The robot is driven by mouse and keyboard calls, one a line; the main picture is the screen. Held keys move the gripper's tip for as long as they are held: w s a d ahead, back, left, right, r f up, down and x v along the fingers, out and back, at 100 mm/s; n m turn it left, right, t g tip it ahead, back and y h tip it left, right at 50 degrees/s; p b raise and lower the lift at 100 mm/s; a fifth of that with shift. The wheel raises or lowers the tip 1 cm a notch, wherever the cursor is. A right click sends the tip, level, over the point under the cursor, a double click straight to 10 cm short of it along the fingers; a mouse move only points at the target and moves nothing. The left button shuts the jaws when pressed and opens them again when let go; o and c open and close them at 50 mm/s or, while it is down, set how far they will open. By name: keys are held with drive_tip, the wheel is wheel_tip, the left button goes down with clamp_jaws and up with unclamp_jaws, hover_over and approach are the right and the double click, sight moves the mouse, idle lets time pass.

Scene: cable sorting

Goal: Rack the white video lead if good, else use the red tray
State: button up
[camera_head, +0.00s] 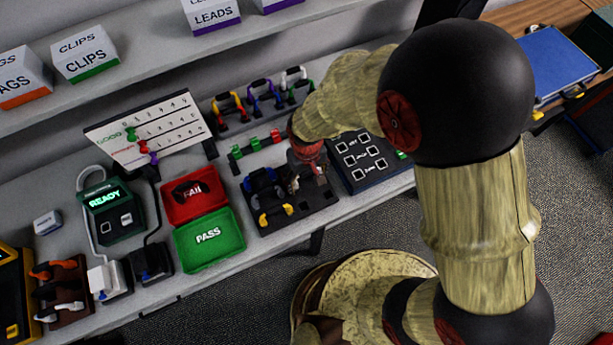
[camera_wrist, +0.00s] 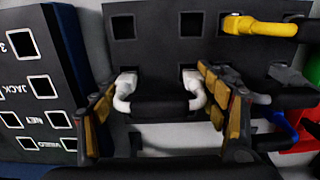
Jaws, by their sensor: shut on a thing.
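My gripper (camera_head: 308,176) reaches down over the black socketed holder (camera_head: 292,218) in the head view. In the wrist view its two fingers (camera_wrist: 160,98) stand either side of a lead with white ends (camera_wrist: 195,92) and a dark middle, and are shut on it. Its white ends lie at the holder's (camera_wrist: 155,50) square holes; I cannot tell whether they are still seated. A rack (camera_head: 236,126) with coloured leads stands behind.
Left are a READY tester (camera_head: 127,232) and a numbered pegboard (camera_head: 175,112). A shelf (camera_head: 160,55) overhangs the bench's back.

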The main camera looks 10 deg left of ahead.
drive_tip(key=shift+f, duration=0.1)
drive_tip(key=o, duration=1.4)
drive_tip(key=shift+c, duration=0.2)
drive_tip(key=shift+o, duration=0.7)
drive_tip(key=shift+r+p, duration=3)
drive_tip(key=shift+r, duration=1.05)
